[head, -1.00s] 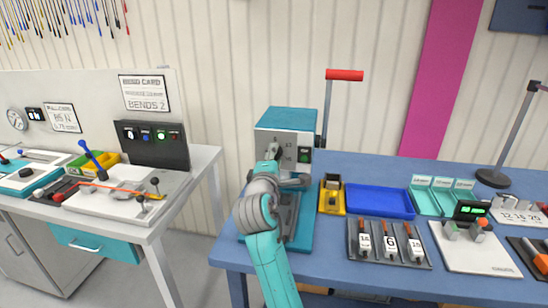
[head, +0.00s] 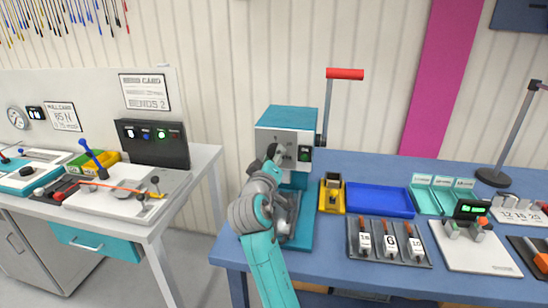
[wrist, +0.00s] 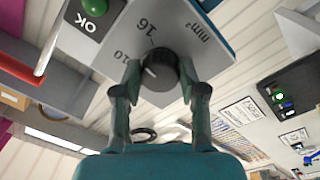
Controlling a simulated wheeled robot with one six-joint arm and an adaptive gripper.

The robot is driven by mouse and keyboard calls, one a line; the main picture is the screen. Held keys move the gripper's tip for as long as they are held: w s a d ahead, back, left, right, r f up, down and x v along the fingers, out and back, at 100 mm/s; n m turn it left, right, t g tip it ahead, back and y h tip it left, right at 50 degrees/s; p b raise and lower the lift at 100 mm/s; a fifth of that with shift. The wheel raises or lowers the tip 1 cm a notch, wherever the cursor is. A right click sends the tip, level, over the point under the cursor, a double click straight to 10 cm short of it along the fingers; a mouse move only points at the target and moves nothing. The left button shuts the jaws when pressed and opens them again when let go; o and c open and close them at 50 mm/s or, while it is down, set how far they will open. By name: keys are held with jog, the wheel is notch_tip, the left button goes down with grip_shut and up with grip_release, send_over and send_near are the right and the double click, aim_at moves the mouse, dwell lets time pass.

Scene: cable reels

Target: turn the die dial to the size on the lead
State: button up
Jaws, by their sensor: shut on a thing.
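The die dial (wrist: 161,70) is a round black knob on the grey front plate of the teal crimping press (head: 286,118). My gripper (wrist: 160,82) is shut on the dial, one finger on each side. In the head view my gripper (head: 276,153) covers much of the dial. A rack (head: 389,256) holds several tagged leads; the middle tag (head: 390,243) appears to read 6. I cannot tell which lead applies.
A green button (wrist: 93,5) sits beside OK on the press. Its red-handled lever (head: 344,74) stands upright at right. A yellow block (head: 332,196) and blue tray (head: 380,202) stand to the right. A grey bench (head: 110,205) is at left, with a floor gap between.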

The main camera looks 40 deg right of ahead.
jog(key=shift+f+m, duration=0.15)
jog(key=shift+m, duration=2.15)
jog(key=shift+g, duration=0.3)
jog(key=o, duration=1.1)
jog(key=shift+w, duration=0.1)
jog(key=shift+o, duration=0.2)
jog(key=shift+a, duration=0.15)
jog(key=v, duration=1.2)
jog(key=shift+f, duration=0.15)
